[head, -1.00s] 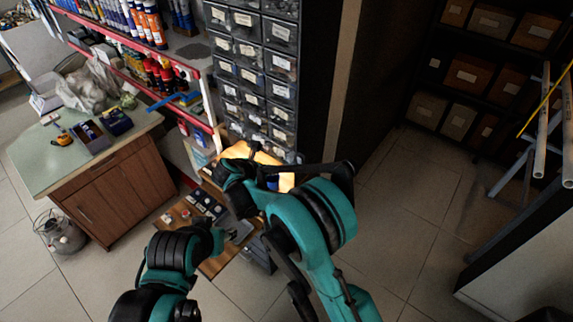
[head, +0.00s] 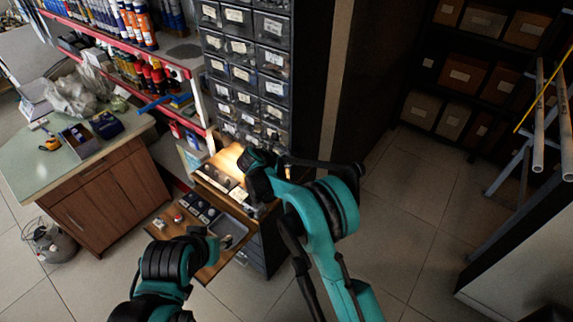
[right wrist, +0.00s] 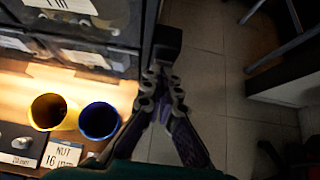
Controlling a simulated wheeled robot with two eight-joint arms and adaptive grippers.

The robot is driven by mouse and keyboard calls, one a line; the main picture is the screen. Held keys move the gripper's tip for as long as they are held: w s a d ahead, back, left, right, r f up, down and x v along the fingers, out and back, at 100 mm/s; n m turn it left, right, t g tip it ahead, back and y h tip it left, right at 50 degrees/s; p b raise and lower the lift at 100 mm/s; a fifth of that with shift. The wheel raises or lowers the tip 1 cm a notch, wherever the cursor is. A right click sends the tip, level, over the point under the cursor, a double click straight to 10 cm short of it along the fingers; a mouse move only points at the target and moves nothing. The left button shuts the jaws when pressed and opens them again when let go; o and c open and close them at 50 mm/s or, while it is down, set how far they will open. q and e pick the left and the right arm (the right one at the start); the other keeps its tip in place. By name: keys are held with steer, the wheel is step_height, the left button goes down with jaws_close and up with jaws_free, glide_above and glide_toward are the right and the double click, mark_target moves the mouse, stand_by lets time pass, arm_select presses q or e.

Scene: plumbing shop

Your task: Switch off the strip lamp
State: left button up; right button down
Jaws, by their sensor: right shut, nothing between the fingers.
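The strip lamp itself cannot be made out. Its warm light falls on the wooden bench (head: 222,165) below the drawer cabinet, and the bench is also brightly lit in the right wrist view (right wrist: 22,82). No switch can be made out. My right gripper (head: 254,161) is beside the lit bench, at the cabinet's lower front corner, and hides part of that area.
A yellow cup (right wrist: 48,110) and a blue cup (right wrist: 98,120) stand on the bench, left of the right gripper. The drawer cabinet (head: 242,75) rises behind. A lower wooden board (head: 208,268) holds small parts. Open floor (head: 405,210) lies to the right.

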steer(key=shift+w+d+r, duration=0.15)
steer(key=shift+w+d, duration=0.1)
steer(key=shift+w, duration=0.05)
steer(key=shift+r+p, duration=0.4)
steer(key=shift+r, duration=0.4)
steer(key=shift+s+a, duration=0.1)
